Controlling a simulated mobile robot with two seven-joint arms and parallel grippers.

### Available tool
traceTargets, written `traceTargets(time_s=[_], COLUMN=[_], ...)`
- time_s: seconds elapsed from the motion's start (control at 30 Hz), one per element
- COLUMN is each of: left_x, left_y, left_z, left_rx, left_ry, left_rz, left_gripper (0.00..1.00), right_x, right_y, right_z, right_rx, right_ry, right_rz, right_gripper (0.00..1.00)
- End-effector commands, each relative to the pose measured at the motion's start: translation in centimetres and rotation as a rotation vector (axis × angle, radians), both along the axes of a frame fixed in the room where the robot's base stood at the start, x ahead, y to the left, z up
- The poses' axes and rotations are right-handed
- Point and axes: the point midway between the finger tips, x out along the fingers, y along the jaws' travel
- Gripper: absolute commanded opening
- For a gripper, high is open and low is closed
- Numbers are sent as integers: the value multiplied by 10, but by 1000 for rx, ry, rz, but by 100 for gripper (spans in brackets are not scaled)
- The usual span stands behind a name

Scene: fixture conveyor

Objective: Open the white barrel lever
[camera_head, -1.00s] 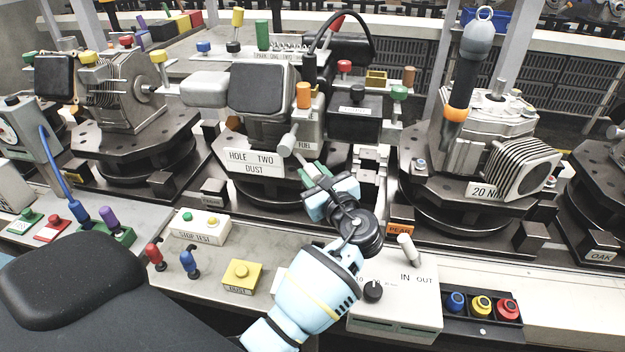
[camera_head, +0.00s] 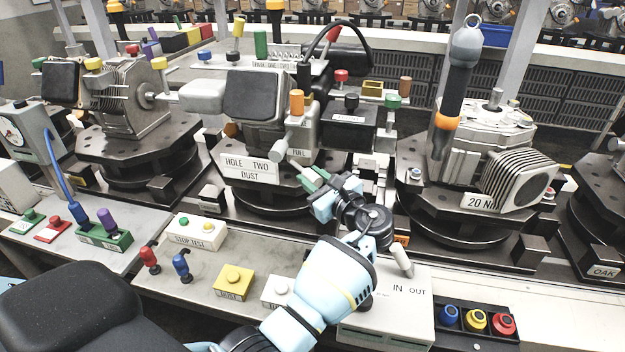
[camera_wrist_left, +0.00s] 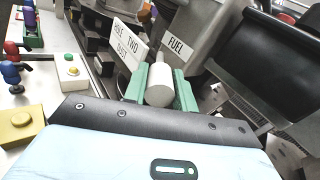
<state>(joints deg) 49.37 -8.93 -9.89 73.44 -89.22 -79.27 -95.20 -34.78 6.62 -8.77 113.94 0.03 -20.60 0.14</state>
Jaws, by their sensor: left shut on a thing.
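The white barrel lever (camera_wrist_left: 158,88) shows in the left wrist view as a pale cylinder with its round end towards the camera. It sits between the green fingers of my left gripper (camera_wrist_left: 160,86), one on each side, and the gripper is shut on it. In the head view my left gripper (camera_head: 312,180) is at the front of the middle fixture, just right of the HOLE TWO DUST plate (camera_head: 250,170). There the fingers hide much of what they hold. The FUEL plate (camera_wrist_left: 177,47) stands just beyond the lever. My right gripper is not in view.
A grey fixture with a 20 NM plate (camera_head: 482,203) stands to the right. A black cable (camera_head: 345,27) arches behind.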

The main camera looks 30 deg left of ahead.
Motion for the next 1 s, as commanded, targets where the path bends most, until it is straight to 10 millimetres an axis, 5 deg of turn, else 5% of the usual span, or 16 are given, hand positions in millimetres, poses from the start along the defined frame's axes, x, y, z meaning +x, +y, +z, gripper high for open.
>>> traceTargets(time_s=[0.43, 0.47, 0.6, 1.0], left_x=[0, 0, 0, -2], left_y=[1, 1, 1, -6], left_z=[0, 0, 0, 0], left_rx=[1, 1, 1, -1], left_ry=[0, 0, 0, 0], left_rz=[6, 6, 5, 3], left_gripper=[0, 28, 46, 49], right_x=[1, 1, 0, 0], right_y=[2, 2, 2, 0], right_z=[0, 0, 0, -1], right_rx=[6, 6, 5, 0], right_ry=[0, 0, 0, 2], right_rz=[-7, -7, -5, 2], right_gripper=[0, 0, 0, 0])
